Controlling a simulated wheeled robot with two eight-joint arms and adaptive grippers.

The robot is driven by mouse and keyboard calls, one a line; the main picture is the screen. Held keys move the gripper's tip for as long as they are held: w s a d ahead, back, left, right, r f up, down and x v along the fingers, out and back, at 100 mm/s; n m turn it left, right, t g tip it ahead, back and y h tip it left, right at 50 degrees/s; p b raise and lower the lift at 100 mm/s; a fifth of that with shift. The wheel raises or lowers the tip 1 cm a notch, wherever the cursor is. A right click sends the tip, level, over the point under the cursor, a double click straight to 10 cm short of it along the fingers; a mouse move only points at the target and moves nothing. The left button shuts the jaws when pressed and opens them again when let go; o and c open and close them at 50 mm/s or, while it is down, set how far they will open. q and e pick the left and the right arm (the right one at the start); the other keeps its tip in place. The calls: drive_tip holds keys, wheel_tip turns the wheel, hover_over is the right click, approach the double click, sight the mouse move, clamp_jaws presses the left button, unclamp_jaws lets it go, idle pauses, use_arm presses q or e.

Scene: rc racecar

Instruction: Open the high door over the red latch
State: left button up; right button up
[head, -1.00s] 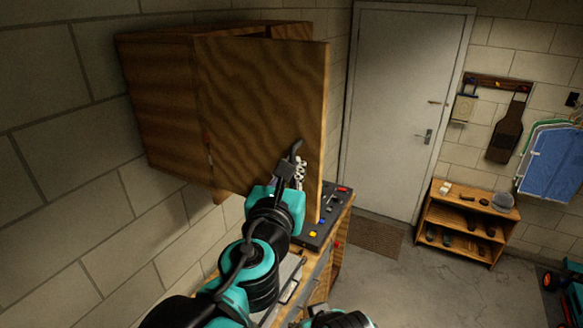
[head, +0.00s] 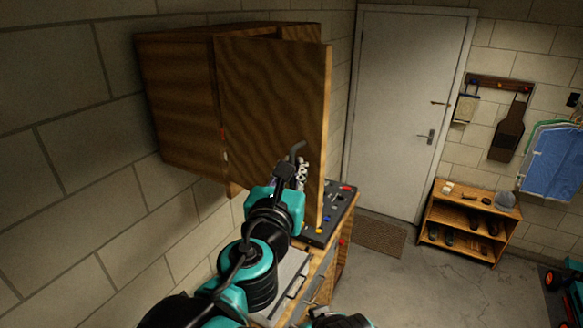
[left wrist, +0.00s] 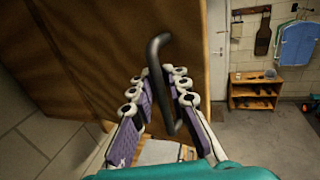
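The high wooden cabinet door (head: 265,105) stands swung out from the wall cabinet (head: 180,105). Its grey curved handle (head: 297,150) is near the lower free corner. My left gripper (head: 297,172) is at the handle. In the left wrist view, the purple-padded fingers of this gripper (left wrist: 167,100) stand apart on either side of the handle (left wrist: 157,60), with a gap visible beside it.
Below the door is a workbench (head: 318,275) with a dark control panel (head: 325,222) bearing coloured buttons. A white room door (head: 400,110), a low wooden shelf (head: 465,205) and hanging clothes (head: 553,165) are farther back.

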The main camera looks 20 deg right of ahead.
use_arm(q)
drive_tip(key=shift+s, duration=0.1)
drive_tip(key=v, duration=1.2)
drive_tip(key=w+a+f+n+g+y+b, duration=0.1)
drive_tip(key=w+a+f+n+y+b, duration=0.15)
drive_tip(key=a+f+n+b, duration=0.65)
drive_tip(key=w+a+f+n+y+b, duration=0.2)
drive_tip(key=a+f+n+y+b, duration=0.25)
drive_tip(key=f, duration=0.95)
drive_tip(key=w+a+f+n+g+y+b, duration=0.1)
drive_tip(key=w+a+f+n+y+b, duration=0.15)
drive_tip(key=a+f+n+b, duration=0.55)
drive_tip(key=s+a+f+n+g+b, duration=0.2)
drive_tip(key=f+n, duration=0.5)
drive_tip(key=f, duration=0.6)
drive_tip(key=s+a+f+n+g+b, duration=0.2)
drive_tip(key=f+n+b, duration=0.5)
drive_tip(key=f, duration=0.5)
drive_tip(key=s+a+f+n+g+b, duration=0.2)
drive_tip(key=s+a+f+n+b, duration=0.2)
drive_tip(key=f, duration=0.9)
drive_tip(key=s+n+b, duration=0.1)
drive_tip(key=n, duration=0.2)
drive_tip(key=shift+a+f, duration=0.2)
drive_tip(key=shift+f, duration=0.1)
